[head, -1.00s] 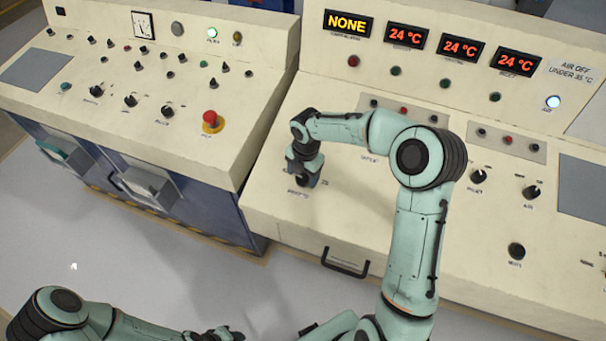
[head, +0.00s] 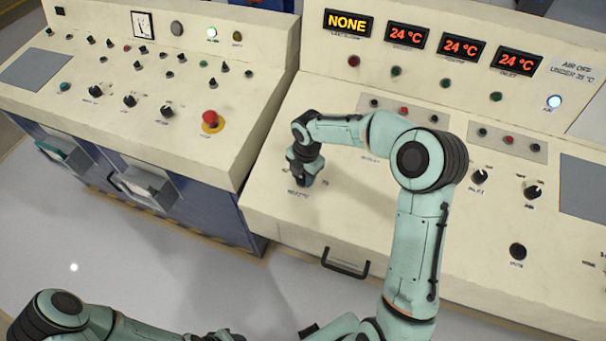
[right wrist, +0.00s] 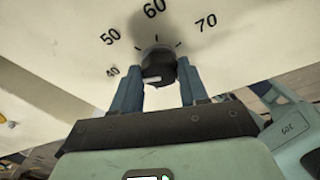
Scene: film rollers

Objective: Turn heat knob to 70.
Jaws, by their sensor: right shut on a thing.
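The dark heat knob (right wrist: 158,65) sits on the cream panel, with printed marks 40, 50, 60 and 70 (right wrist: 205,22) around it in the right wrist view. My right gripper (right wrist: 160,82) is shut on the knob, one finger on each side. A white line shows on the knob's near face; which number it points to I cannot tell. In the head view my right gripper (head: 303,180) points down at the panel and hides most of the knob. My left arm is at the bottom left of the head view; its jaws cannot be made out.
Two more knobs (head: 479,177) and a black round control (head: 517,251) are on the panel to the right. A handle (head: 345,263) is on its front. Displays (head: 348,23) read NONE and 24 °C. A left console (head: 120,80) carries several knobs and a red button (head: 210,118).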

